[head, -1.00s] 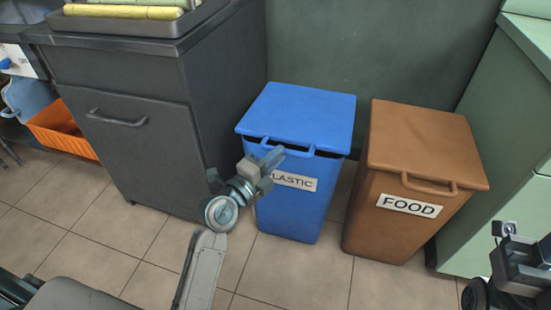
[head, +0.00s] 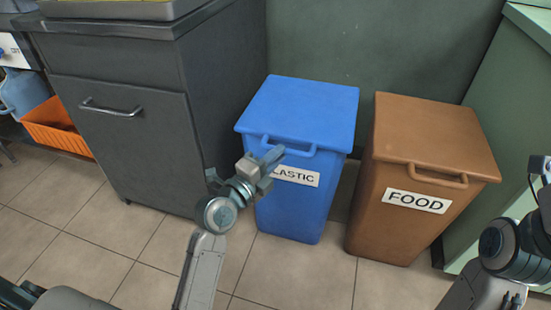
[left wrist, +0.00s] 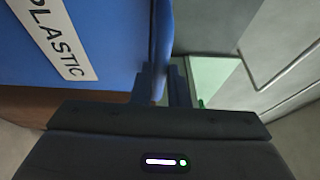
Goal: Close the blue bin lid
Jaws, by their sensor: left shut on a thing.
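The blue bin (head: 300,212) labelled PLASTIC stands on the tiled floor beside a dark cabinet. Its blue lid (head: 305,105) lies level over the bin, and I see no dark gap along the front. The lid's front handle (head: 293,150) sticks out over the label. My left gripper (head: 272,160) is shut on the lid handle at its left part, hiding some of it. In the left wrist view, the fingers (left wrist: 164,85) close around the blue edge, with the PLASTIC label at upper left. My right gripper is cut off at the right edge, its fingers not showing.
A brown bin (head: 395,225) labelled FOOD stands close to the right of the blue bin, lid down. The dark cabinet (head: 135,150) is close on the left. A green wall (head: 420,50) is behind. Open tiled floor (head: 300,275) lies in front.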

